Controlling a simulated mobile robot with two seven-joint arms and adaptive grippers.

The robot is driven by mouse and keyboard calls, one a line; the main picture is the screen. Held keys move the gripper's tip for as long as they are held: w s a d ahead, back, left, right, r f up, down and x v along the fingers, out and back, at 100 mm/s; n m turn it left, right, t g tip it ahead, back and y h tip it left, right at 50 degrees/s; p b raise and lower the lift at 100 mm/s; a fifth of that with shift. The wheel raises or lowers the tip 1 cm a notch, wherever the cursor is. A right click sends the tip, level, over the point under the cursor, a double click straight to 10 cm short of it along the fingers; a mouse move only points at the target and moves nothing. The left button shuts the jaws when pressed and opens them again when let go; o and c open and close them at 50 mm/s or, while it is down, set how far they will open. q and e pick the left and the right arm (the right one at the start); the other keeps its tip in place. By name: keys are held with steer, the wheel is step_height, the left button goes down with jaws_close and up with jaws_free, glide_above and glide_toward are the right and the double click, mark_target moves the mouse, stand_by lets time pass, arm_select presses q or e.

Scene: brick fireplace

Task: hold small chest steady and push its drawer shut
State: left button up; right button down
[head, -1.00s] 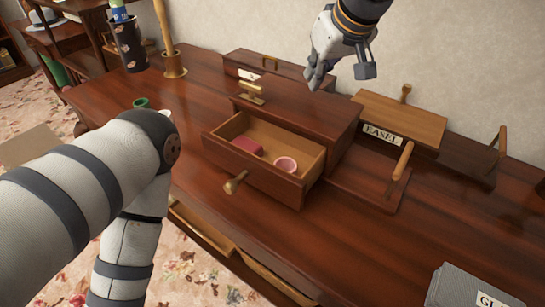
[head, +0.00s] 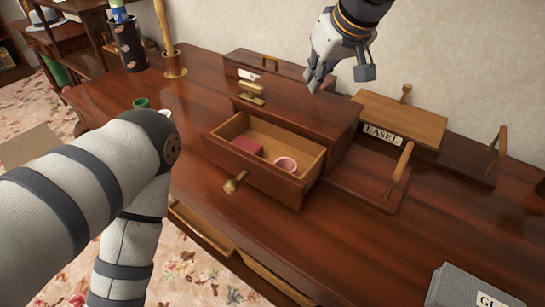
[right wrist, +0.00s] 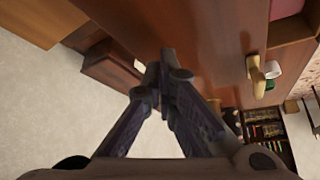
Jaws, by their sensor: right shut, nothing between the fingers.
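The small chest (head: 310,112) is a dark reddish wooden box on the desk, with a brass handle (head: 250,97) on its top. Its drawer (head: 250,175) is pulled well out toward the front left and has a brass knob (head: 234,183). A dark pink box (head: 248,145) and a pink ring-shaped item (head: 286,164) lie inside. My right gripper (head: 312,88) is shut and empty, above the chest's back right part; contact is not clear. In the right wrist view its fingertips (right wrist: 168,62) meet over the chest top (right wrist: 215,50). My left arm enters at the left; its gripper is out of sight.
A box marked EASEL (head: 405,118) stands right of the chest, and a long low box (head: 275,68) lies behind it. A grey stack (head: 468,290) is at the lower right. A dark cup (head: 128,45) and a small green item (head: 141,103) are at the left. The desk before the drawer is clear.

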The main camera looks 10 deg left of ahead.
steer(key=shift+f, duration=0.7)
